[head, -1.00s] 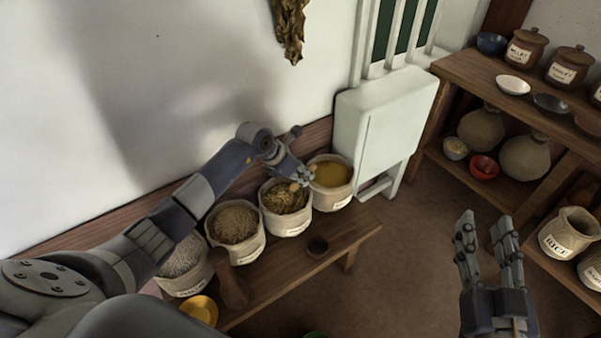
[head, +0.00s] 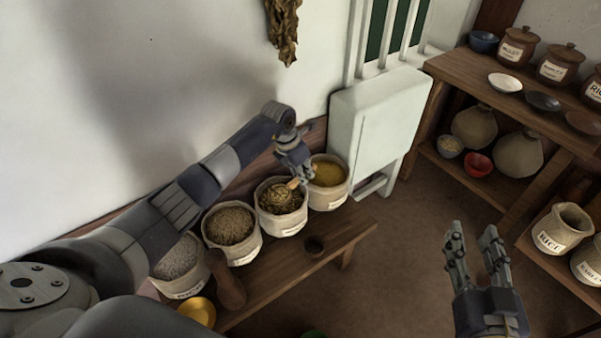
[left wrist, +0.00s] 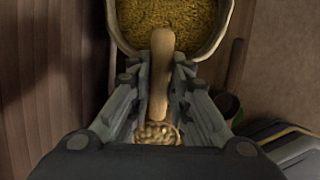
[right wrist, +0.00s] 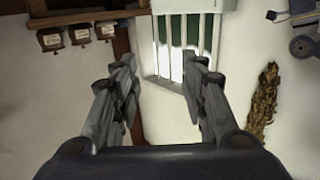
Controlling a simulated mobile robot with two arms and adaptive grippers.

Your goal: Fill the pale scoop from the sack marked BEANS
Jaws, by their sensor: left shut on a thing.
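My left gripper (head: 302,175) is shut on the pale wooden handle of the scoop (head: 294,184), just over the third sack from the left (head: 285,222). In the left wrist view the scoop's handle (left wrist: 160,75) stands between the fingers. Pale bean-like lumps (left wrist: 156,134) show below it, apparently at the bowl; the gripper hides much of this. The sack's label is too small to read, so I cannot confirm it says BEANS. My right gripper (head: 473,232) is open and empty above the floor at the right.
Other sacks of grain (head: 232,226) stand beside it on a low wooden bench (head: 290,262). A white cabinet (head: 375,130) stands behind; shelves are at right.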

